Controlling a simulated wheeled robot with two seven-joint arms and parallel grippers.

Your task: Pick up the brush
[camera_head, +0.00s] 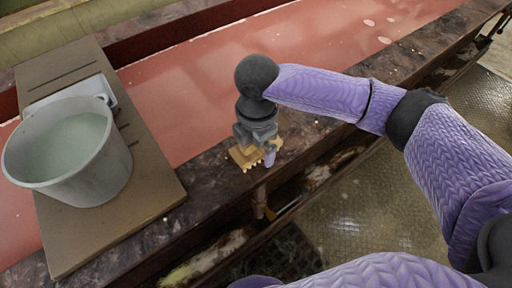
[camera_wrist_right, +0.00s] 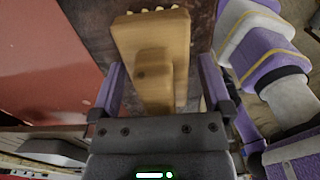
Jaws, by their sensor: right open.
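The brush (camera_wrist_right: 150,40) is a tan wooden block with a narrower handle and several pale bristle tufts at its far end in the right wrist view. In the head view the brush (camera_head: 243,159) shows as a small tan piece on the dark stone ledge, partly hidden by my right gripper. My right gripper (camera_wrist_right: 158,88) is open, with one purple finger on each side of the brush's handle and a gap visible on both sides. In the head view the right gripper (camera_head: 262,154) points down over the ledge. My left gripper is in neither view.
A grey bucket (camera_head: 108,172) of pale liquid stands on a brown board (camera_head: 150,200) at the left. A reddish surface (camera_head: 200,105) lies behind the dark stone ledge (camera_head: 205,185). In front, the ledge drops to a metal-patterned floor (camera_head: 375,205).

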